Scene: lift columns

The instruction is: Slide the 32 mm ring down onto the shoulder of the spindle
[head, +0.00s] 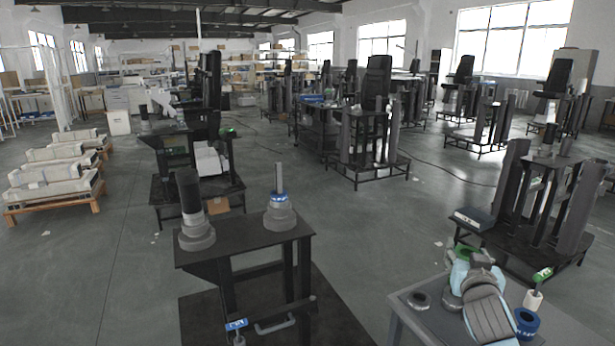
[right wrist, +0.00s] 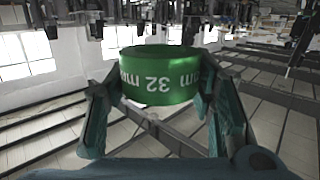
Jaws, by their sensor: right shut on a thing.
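The 32 mm ring (right wrist: 158,78) is green with white lettering, which reads upside down in the right wrist view. My right gripper (right wrist: 155,105) is shut on it, with a finger on each side. In the head view the green ring (head: 467,254) shows at the tip of my right gripper (head: 464,268), above the table at the lower right. The spindle (head: 279,178) is a slim grey upright post on a wide stepped grey base, on the dark stand left of the gripper. A blue band with white marks is around its lower part. The ring is well apart from the spindle. My left gripper is not in view.
A thick dark column (head: 189,195) stands left of the spindle on the same dark stand (head: 240,238). Open floor lies between stand and table.

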